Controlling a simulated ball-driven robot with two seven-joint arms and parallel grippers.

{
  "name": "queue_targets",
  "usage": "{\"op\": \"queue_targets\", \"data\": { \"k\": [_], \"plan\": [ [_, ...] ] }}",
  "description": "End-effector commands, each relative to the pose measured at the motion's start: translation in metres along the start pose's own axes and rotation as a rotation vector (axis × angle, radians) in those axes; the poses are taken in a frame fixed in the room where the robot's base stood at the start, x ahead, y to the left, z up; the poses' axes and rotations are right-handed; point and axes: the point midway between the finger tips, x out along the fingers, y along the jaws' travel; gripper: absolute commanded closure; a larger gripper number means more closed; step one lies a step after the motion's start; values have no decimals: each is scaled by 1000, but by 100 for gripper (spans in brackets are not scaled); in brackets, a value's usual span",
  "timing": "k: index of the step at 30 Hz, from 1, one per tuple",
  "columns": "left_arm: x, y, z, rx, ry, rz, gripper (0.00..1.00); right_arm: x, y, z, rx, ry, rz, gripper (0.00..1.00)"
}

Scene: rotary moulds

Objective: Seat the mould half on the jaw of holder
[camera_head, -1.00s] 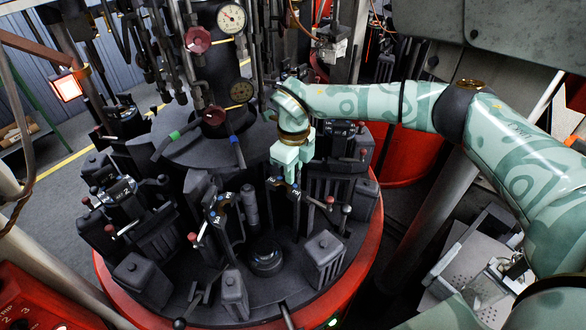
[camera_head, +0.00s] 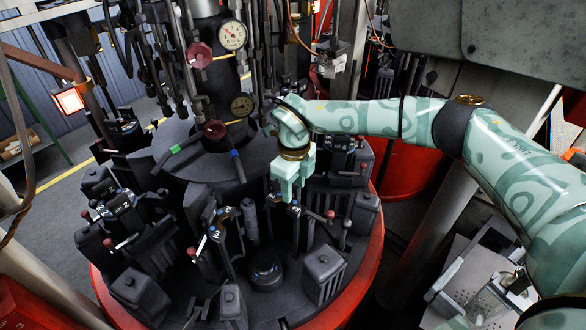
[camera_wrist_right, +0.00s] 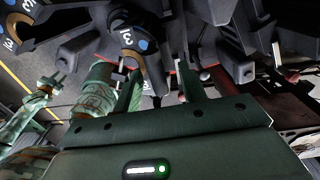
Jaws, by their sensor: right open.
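My right gripper (camera_head: 288,195) points down over the near right part of the rotary table, its fingers close above a holder. In the right wrist view its two fingers (camera_wrist_right: 160,88) stand apart with a gap and no mould half clearly between them. A dark curved piece with a blue dot and a number, apparently a mould half (camera_wrist_right: 133,38), shows beyond the fingertips. In the head view a numbered piece (camera_head: 294,209) sits by the fingertips on the holder's arm. Whether it is seated or touched by the fingers I cannot tell. My left gripper does not show.
The dark round table (camera_head: 200,285) has a red rim and carries several similar holders, such as one at left (camera_head: 122,200). Levers with red knobs (camera_head: 330,214) stand beside the gripper. A central column with gauges (camera_head: 232,36) rises behind.

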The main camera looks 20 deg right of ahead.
Motion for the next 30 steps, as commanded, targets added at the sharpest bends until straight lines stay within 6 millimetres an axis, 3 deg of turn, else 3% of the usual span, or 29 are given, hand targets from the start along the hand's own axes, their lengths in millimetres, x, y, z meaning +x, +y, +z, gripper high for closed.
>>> {"op": "queue_targets", "data": {
  "k": [5, 12, 18, 24, 30],
  "plan": [
    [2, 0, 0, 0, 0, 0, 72, -33, -1, 2, -1, -7, -4, 59],
    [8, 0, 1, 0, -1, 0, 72, -100, 0, 1, 0, -10, -4, 59],
    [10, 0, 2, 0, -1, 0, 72, -143, 0, 1, 0, -10, -4, 59],
    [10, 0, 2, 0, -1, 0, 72, -161, 1, 0, 0, -8, -1, 59],
    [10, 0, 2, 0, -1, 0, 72, -163, 1, 0, 0, -8, -1, 59]
  ]
}}
